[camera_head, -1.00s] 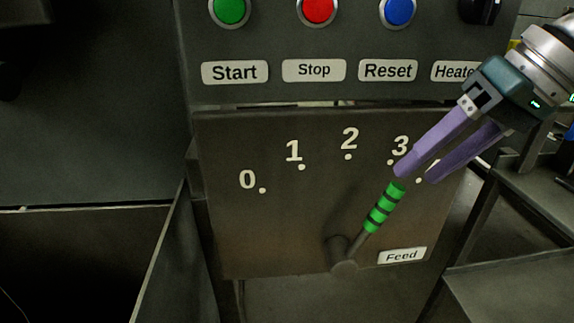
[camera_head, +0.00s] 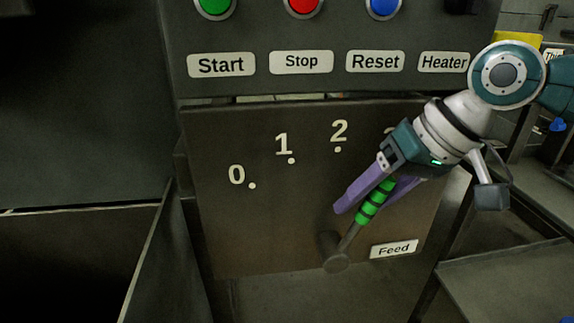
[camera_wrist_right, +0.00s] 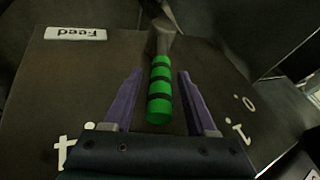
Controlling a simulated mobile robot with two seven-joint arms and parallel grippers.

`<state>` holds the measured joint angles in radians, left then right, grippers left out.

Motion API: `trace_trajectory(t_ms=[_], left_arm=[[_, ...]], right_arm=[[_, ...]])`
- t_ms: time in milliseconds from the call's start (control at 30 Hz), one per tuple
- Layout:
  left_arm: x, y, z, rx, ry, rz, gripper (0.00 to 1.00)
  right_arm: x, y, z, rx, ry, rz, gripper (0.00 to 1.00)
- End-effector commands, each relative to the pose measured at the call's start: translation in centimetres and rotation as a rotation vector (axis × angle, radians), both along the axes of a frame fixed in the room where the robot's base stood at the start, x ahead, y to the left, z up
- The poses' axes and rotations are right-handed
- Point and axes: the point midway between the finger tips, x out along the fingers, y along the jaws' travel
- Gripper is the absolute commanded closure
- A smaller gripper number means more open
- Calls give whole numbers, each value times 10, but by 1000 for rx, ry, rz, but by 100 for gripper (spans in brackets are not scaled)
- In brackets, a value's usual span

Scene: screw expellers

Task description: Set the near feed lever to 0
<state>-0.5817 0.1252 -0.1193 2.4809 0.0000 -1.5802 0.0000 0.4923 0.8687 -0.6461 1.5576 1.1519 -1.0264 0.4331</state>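The feed lever (camera_head: 370,207) has a green handle with black bands and a grey pivot at its lower end. It tilts up and to the right, toward the 3 side of the dial plate (camera_head: 270,225). The 0 mark (camera_head: 237,175) is at the plate's left. My right gripper (camera_head: 368,203) is open, with its purple fingers on either side of the green handle. In the right wrist view the handle (camera_wrist_right: 159,92) lies between the fingers (camera_wrist_right: 155,88), with gaps on both sides. My left gripper is not in view.
The plate carries a Feed label (camera_head: 394,249) at lower right. Above it is a panel with Start (camera_head: 221,64), Stop, Reset and Heater labels and buttons. A dark bin wall (camera_head: 148,255) stands at left. A metal frame (camera_head: 500,285) stands at right.

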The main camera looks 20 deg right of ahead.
Motion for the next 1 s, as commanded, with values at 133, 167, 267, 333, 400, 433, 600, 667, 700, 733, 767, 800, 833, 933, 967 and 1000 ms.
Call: trace_trajectory(t_ms=[133,167,267,333,400,433,600,667,700,733,767,800,833,933,967,1000], left_arm=[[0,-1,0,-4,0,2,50],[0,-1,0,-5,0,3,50],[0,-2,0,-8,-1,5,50],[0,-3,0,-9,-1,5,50],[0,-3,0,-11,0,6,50],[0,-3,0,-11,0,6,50],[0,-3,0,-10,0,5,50],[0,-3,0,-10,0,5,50],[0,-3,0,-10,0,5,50],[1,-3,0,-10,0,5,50],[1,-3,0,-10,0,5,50],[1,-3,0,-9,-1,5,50],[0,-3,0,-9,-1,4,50],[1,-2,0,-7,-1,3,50],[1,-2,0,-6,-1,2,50],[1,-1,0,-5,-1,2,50]], right_arm=[[0,0,0,0,0,0,59],[0,0,0,0,0,0,62],[0,0,0,0,0,0,73],[0,0,0,0,0,-1,81],[0,0,0,0,0,-1,89],[0,0,0,-1,0,-1,92],[0,0,0,-1,0,-1,100],[0,0,0,-1,0,-1,100],[0,-1,0,-1,0,-1,100],[0,0,0,-1,0,-1,100],[0,0,0,-1,0,-1,100],[0,0,0,-1,0,-1,100],[0,0,0,-1,0,-1,100],[0,0,0,-1,0,-1,100],[0,-1,0,-1,0,-1,100],[0,-1,0,-1,0,-1,100]])
